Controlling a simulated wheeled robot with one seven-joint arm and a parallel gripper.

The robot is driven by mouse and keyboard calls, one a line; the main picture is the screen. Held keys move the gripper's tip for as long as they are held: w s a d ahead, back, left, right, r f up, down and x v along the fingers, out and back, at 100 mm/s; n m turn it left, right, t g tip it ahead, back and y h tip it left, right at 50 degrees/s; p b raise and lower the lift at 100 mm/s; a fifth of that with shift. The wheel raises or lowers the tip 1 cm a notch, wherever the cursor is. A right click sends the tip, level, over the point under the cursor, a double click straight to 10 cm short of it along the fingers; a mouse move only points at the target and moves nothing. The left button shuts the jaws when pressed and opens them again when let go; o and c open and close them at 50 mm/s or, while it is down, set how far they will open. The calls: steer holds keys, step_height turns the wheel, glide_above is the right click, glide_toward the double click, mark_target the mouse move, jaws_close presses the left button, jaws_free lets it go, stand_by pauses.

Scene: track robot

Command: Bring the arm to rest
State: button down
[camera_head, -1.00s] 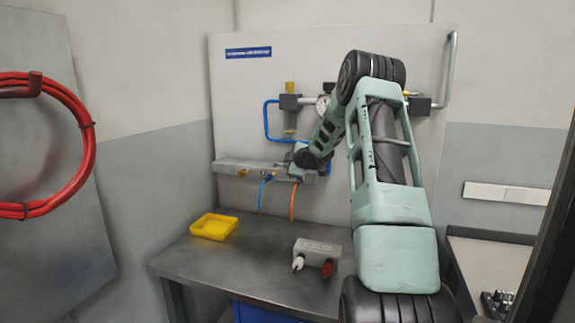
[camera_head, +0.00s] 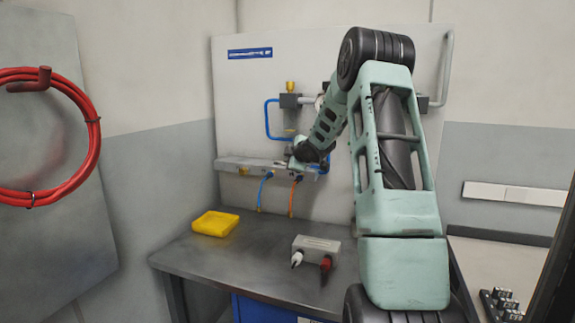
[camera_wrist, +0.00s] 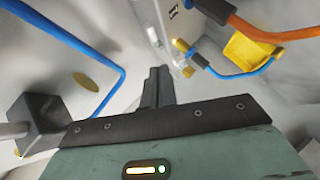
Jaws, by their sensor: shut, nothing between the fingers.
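My arm reaches from the lower right of the head view up and over toward the wall panel (camera_head: 235,105). My gripper (camera_head: 290,163) is small there, close to the grey manifold bar (camera_head: 235,165) on the panel, and partly hidden by my own wrist. In the wrist view my gripper (camera_wrist: 158,75) shows its dark fingers together and empty, pointing away from the camera. I cannot tell from these views whether the fingertips touch the bar.
Blue (camera_head: 263,190) and orange (camera_head: 294,198) hoses hang below the bar. A blue pipe (camera_wrist: 95,48) passes left of the fingers. A yellow tray (camera_head: 215,223) and a grey connector box (camera_head: 317,247) stand on the workbench (camera_head: 260,262). A red hose coil (camera_head: 92,125) hangs left.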

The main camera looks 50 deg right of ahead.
steer(key=v, duration=0.7)
steer(key=shift+d, duration=0.25)
steer(key=shift+r, duration=0.1)
